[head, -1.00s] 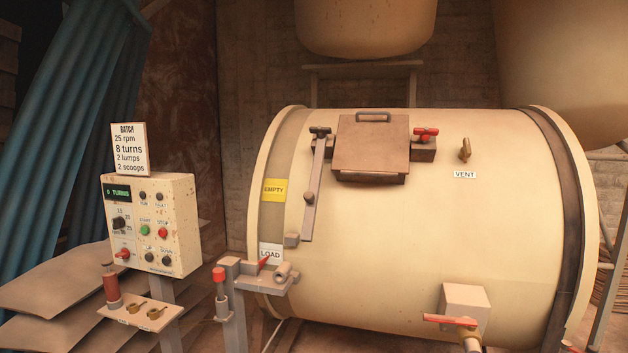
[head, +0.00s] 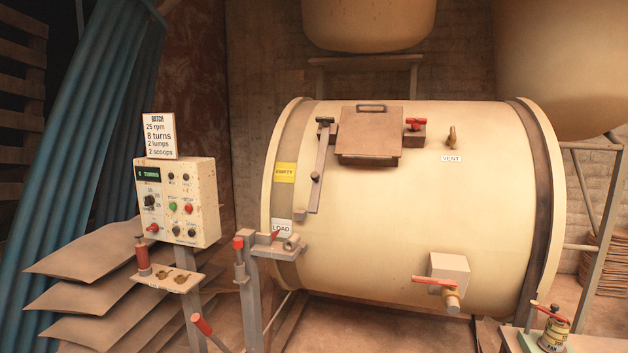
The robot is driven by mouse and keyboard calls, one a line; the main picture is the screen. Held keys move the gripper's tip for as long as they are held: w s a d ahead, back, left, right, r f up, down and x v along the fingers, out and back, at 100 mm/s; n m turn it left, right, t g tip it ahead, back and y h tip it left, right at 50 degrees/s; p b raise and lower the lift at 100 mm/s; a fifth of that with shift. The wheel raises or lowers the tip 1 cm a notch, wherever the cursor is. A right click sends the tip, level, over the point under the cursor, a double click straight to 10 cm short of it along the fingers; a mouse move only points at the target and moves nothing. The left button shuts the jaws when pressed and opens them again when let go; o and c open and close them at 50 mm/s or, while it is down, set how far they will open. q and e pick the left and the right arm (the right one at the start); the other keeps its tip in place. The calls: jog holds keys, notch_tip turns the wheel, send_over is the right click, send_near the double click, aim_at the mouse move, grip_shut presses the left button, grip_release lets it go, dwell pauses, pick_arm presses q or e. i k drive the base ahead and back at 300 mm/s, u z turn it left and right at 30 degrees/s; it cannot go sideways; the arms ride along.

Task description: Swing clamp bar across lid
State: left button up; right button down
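The cream drum (head: 390,220) lies on its side in the middle of the head view. Its brown lid (head: 370,130), with a handle on top, sits shut on the drum's upper side. The clamp bar (head: 321,166) is a narrow grey-brown strip left of the lid. It hangs down along the drum from a dark T-shaped knob (head: 325,121) and does not cross the lid. A red-handled catch (head: 414,125) sits on a bracket at the lid's right side. Neither of my grippers is in view.
A control box (head: 187,205) on a post and a shelf with a red-handled tool (head: 143,256) stand at left. A grey bracket post (head: 250,290) stands before the drum's left end. A red-handled valve (head: 436,281) juts from the drum's lower front. Stacked sacks (head: 90,265) lie at left.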

aim_at(317, 175)
jog(key=u, duration=0.55)
jog(key=i, duration=0.65)
jog(key=z, duration=1.65)
